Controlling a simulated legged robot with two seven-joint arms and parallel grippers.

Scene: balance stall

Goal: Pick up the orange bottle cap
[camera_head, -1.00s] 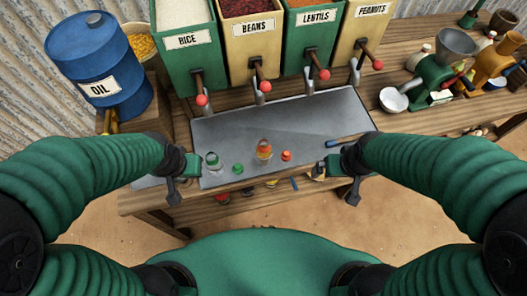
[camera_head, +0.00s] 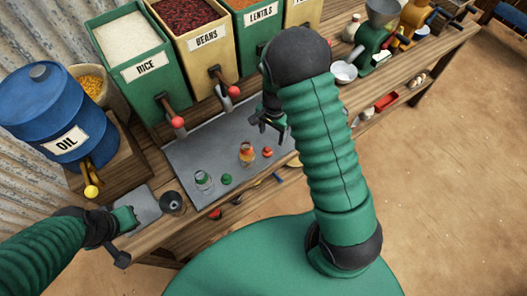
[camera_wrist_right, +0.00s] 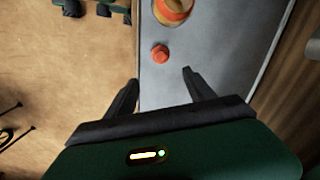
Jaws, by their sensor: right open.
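The orange bottle cap (camera_head: 267,152) lies on the grey metal sheet (camera_head: 185,162), just right of a bottle with orange contents (camera_head: 247,153). In the right wrist view the cap (camera_wrist_right: 160,54) lies beyond my open fingertips, between their lines, with the bottle (camera_wrist_right: 172,10) behind it. My right gripper (camera_head: 265,122) is open and empty, above the sheet; it also shows in the wrist view (camera_wrist_right: 160,78). My left gripper (camera_head: 124,236) is at the counter's left front, away from the cap; its jaw opening is unclear.
Dispensers with red-knobbed levers, including rice (camera_head: 140,65) and beans (camera_head: 205,38), line the back.

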